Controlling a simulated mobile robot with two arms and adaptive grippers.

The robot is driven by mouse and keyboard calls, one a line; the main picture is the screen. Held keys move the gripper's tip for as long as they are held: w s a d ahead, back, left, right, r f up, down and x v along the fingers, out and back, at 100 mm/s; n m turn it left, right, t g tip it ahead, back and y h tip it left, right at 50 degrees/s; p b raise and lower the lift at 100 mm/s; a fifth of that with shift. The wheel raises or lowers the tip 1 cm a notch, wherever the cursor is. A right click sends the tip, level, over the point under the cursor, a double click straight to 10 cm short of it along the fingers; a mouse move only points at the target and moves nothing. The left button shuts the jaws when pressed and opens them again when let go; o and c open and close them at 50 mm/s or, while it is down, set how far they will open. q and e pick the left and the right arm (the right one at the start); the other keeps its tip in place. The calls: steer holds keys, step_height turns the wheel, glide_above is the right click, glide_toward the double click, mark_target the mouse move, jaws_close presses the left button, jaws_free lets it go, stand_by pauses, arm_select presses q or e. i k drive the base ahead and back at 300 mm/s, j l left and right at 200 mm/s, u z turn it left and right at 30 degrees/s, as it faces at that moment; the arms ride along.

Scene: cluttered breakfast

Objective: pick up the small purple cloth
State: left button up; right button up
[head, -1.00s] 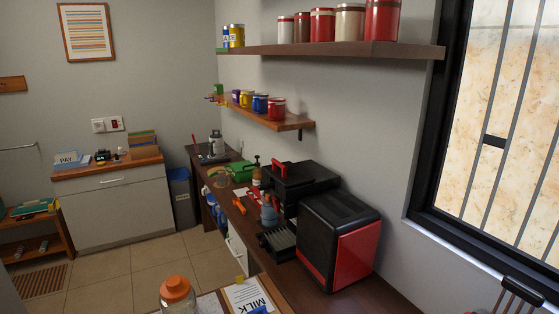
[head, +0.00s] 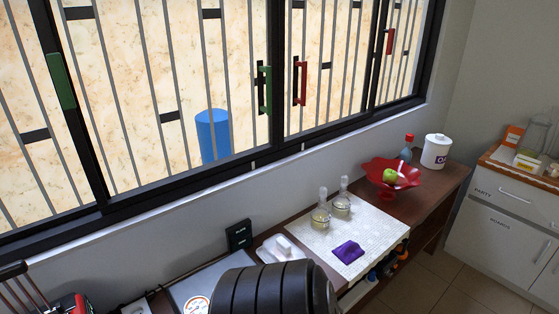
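Neither of my grippers can be made out in this view.
Two glass bottles (head: 320,217) stand just behind the cloth. A red bowl (head: 390,178) with a green apple (head: 389,175) is further right, near a white canister (head: 436,151). A white dish (head: 281,248) is left of the cloth. The tiled surface right of the cloth is clear.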

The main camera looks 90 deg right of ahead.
mark_target(348, 253)
steer(key=z, duration=3.35)
steer(key=i+l+u, duration=0.3)
steer(key=i+l, duration=0.25)
